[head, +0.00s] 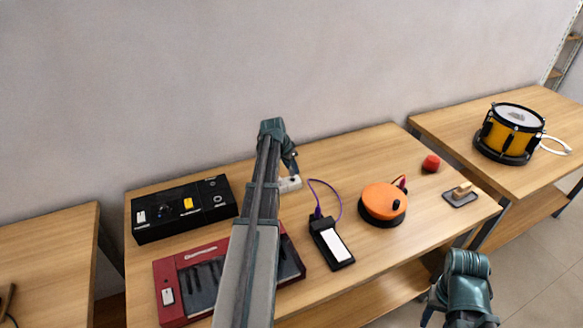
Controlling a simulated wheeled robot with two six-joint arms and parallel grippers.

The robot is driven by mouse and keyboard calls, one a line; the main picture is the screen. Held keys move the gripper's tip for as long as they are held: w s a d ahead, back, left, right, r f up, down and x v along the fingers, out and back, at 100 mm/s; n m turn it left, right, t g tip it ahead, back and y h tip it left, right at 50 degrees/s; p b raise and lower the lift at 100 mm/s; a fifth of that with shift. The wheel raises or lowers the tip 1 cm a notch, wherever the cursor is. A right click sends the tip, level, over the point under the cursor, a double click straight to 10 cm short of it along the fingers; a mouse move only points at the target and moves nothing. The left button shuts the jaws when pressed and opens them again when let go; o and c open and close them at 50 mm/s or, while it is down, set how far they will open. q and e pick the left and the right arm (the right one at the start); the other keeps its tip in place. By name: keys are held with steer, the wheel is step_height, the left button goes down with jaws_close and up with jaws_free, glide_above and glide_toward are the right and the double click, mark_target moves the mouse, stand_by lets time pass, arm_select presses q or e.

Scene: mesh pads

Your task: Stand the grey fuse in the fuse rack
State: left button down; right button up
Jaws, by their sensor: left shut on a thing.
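My left arm reaches across the middle of the table, and its gripper (295,172) points down at the back. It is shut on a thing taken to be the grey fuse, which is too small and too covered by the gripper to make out. A small pale block with dark spots (289,185), which looks like the fuse rack, lies on the table right under the gripper. Whether the held thing touches the block cannot be told. Part of my right arm shows at the lower right; its gripper is not visible.
A black box (150,234) and a red keyboard device (170,290) lie left. A black device (332,243) with a purple cable, an orange disc (382,200), a red knob (431,163) and a grey plate (460,199) lie right. A drum (512,134) stands on another table.

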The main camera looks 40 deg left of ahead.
arm_select(q)
steer(key=shift+f+b, duration=1.45)
steer(key=shift+b, duration=0.05)
steer(key=c, duration=0.5)
jaws_free()
steer(key=p+v, duration=1.2)
steer(key=v, duration=0.2)
steer(key=shift+f+p, duration=0.1)
steer(key=shift+p, duration=0.3)
